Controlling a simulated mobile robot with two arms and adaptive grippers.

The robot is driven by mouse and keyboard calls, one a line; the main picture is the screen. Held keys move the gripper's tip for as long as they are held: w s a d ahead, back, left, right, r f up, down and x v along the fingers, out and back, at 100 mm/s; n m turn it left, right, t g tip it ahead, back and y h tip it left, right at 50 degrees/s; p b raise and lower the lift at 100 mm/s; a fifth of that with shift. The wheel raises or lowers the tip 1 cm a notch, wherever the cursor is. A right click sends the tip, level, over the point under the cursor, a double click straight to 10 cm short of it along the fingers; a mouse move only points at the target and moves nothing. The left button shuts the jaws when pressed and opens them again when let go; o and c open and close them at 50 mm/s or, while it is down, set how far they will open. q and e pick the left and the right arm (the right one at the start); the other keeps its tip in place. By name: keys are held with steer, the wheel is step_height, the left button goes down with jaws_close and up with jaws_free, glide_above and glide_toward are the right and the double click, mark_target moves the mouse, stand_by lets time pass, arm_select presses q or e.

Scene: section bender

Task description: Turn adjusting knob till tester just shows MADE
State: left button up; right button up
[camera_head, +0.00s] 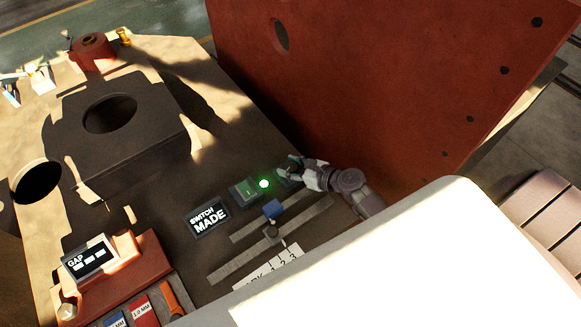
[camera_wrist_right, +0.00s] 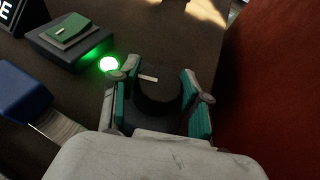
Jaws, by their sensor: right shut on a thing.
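The tester display (camera_head: 208,216) reads "SWITCH MADE" in white on black. A green lamp (camera_head: 264,184) glows beside the green-topped switch block (camera_head: 243,190); the lamp (camera_wrist_right: 108,64) and the block (camera_wrist_right: 68,35) also show in the right wrist view. The black adjusting knob (camera_wrist_right: 158,92) has a pale pointer mark on its top, towards the upper left. My right gripper (camera_head: 292,172) is at the knob, and in the wrist view its teal-padded fingers (camera_wrist_right: 157,100) stand on both sides of it, shut on it. My left gripper is not in view.
A large red-brown plate (camera_head: 380,70) rises close beside my right gripper. A blue block (camera_head: 273,209) on a slide lies in front of the switch. A gap display (camera_head: 88,258) on a red stand shows dashes. A dark block with a round hole (camera_head: 125,140) stands at the left.

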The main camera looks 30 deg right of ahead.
steer(key=o, duration=1.1)
steer(key=shift+o, duration=0.2)
steer(key=shift+s, duration=0.1)
steer(key=v, duration=1.2)
stand_by(0.6)
